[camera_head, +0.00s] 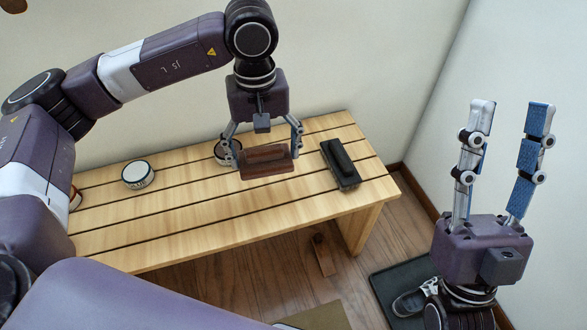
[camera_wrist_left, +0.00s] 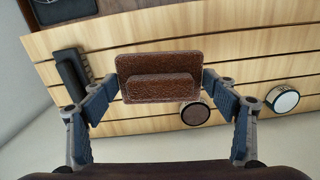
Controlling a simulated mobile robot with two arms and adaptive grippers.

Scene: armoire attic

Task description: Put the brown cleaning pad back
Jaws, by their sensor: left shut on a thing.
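The brown cleaning pad (camera_head: 267,163) is a reddish-brown block with a raised grip bar. It is between the fingers of my left gripper (camera_head: 266,153), which is shut on it, and it appears to be held over the slatted wooden bench (camera_head: 190,222). In the left wrist view the pad (camera_wrist_left: 158,89) spans the gap between the fingertips, bar toward the camera. The height above the bench is hard to tell. My right gripper (camera_head: 507,165) is open and empty, pointing up at the right, away from the bench.
A black brush (camera_head: 340,164) lies on the bench right of the pad. A round white-topped tin (camera_head: 139,174) stands at the left, and another round tin (camera_head: 226,152) is partly hidden behind my left gripper. A dark mat with shoes (camera_head: 412,300) and a small brown object (camera_head: 322,256) are on the floor.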

